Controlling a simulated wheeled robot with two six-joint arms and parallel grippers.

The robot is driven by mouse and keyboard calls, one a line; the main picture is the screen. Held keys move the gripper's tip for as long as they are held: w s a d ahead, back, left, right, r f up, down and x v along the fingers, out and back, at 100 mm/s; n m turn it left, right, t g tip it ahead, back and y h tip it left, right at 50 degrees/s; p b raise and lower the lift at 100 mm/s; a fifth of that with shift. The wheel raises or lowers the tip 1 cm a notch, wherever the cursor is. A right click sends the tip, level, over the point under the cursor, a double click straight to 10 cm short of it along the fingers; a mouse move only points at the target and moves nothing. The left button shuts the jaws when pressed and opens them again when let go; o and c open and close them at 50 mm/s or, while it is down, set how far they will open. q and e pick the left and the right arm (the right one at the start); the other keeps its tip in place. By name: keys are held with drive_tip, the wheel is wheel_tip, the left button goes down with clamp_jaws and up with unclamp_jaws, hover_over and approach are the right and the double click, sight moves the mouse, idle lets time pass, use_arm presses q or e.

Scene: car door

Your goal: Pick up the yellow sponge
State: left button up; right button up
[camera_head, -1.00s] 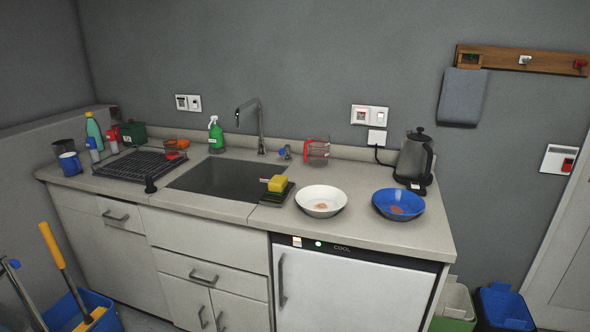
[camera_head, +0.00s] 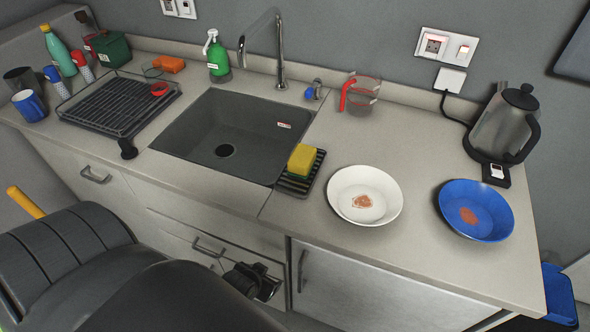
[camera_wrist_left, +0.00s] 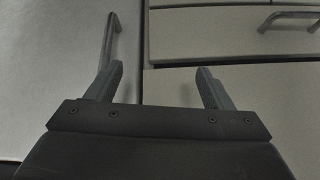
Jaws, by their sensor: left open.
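The yellow sponge (camera_head: 302,158) has a green underside and rests on a small black ribbed rack (camera_head: 307,178) at the right edge of the sink. My left gripper (camera_head: 262,282) is low in front of the cabinet fronts, below the counter edge and below the sponge. In the left wrist view its two fingers (camera_wrist_left: 160,88) are spread apart with nothing between them, facing cabinet doors and handles. The sponge is not in the left wrist view. My right gripper is in neither view.
A dark sink (camera_head: 227,140) with a faucet (camera_head: 277,45) lies left of the sponge. A white plate (camera_head: 345,205) and a blue plate (camera_head: 490,210) stand to its right, before the kettle (camera_head: 503,120). A drying rack (camera_head: 118,103) stands left. Counter between sponge and red-handled jug (camera_head: 362,95) is clear.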

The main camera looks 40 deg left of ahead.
use_arm(q)
drive_tip(key=w+r+n+t+y+p, duration=0.1)
drive_tip(key=w+r+t, duration=0.2)
drive_tip(key=r, duration=0.8)
drive_tip(key=w+d+r+t+p, duration=0.1)
drive_tip(key=w+r+t, duration=0.1)
drive_tip(key=r, duration=0.8)
drive_tip(key=w+r+n+t+y+p, duration=0.1)
drive_tip(key=w+r+t, duration=0.2)
drive_tip(key=r, duration=0.8)
drive_tip(key=p, duration=0.3)
approach(301, 156)
drive_tip(key=x, duration=0.5)
drive_tip(key=shift+w+d+r, duration=0.1)
drive_tip(key=shift+d, duration=0.2)
drive_tip(key=shift+w+a, duration=0.1)
drive_tip(key=shift+w, duration=0.25)
drive_tip(key=shift+w+a+f, duration=0.2)
drive_tip(key=shift+w+f, duration=0.05)
drive_tip(key=shift+w, duration=0.25)
drive_tip(key=p+x, duration=0.1)
drive_tip(key=x, duration=0.2)
drive_tip(key=shift+a, duration=0.2)
drive_tip(key=shift+w+f, duration=0.25)
drive_tip(key=shift+w, duration=0.15)
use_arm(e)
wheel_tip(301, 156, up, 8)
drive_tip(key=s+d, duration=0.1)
